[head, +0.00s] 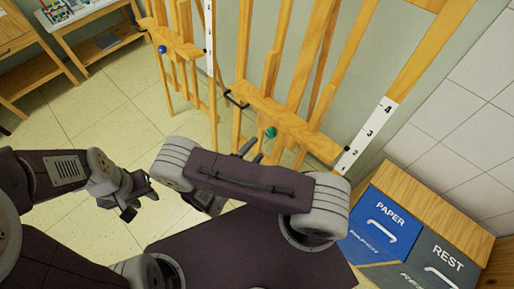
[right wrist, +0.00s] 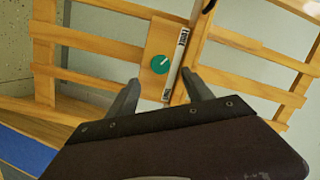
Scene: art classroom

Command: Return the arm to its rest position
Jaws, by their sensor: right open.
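My right gripper (head: 249,150) shows in the head view only as dark fingertips behind my folded right arm, in front of the lower part of a wooden easel. In the right wrist view its two fingers (right wrist: 162,94) are spread apart with nothing held between them. Beyond the fingers stands the easel's wooden frame with a green knob (right wrist: 160,64). The same green knob (head: 271,132) shows in the head view. My left gripper (head: 137,195) hangs over the tiled floor at the left. Its jaw opening is too unclear to judge, and no object shows in it.
The near easel (head: 296,122) carries a numbered strip. Another easel with a blue knob (head: 162,49) stands further left. A wooden cabinet with a blue PAPER bin (head: 377,227) and a grey REST bin (head: 436,262) is at the right. Tiled floor (head: 110,115) is clear at the left.

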